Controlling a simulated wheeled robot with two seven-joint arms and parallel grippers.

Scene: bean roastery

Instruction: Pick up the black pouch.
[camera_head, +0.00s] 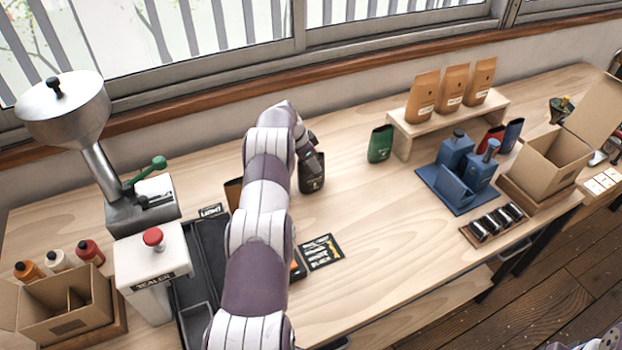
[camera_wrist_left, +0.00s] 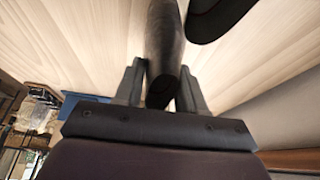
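The black pouch (camera_head: 312,180) stands upright on the wooden bench near its middle, with a small label on its front. My left gripper (camera_head: 306,150) is at its top, at the end of my arm reaching across the bench. In the left wrist view the pouch (camera_wrist_left: 165,45) shows edge-on between the two fingers (camera_wrist_left: 162,85), which look closed against its sides. I cannot tell whether the pouch bottom touches the bench. My right gripper is not in view.
A green pouch (camera_head: 380,144) stands to the right, beside a wooden riser (camera_head: 440,122) with tan pouches. A blue fixture (camera_head: 456,152) stands further right. A black tray (camera_head: 193,285), partly hidden by my arm, and a white sealer (camera_head: 150,262) are at left. A printed card (camera_head: 322,252) lies nearby.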

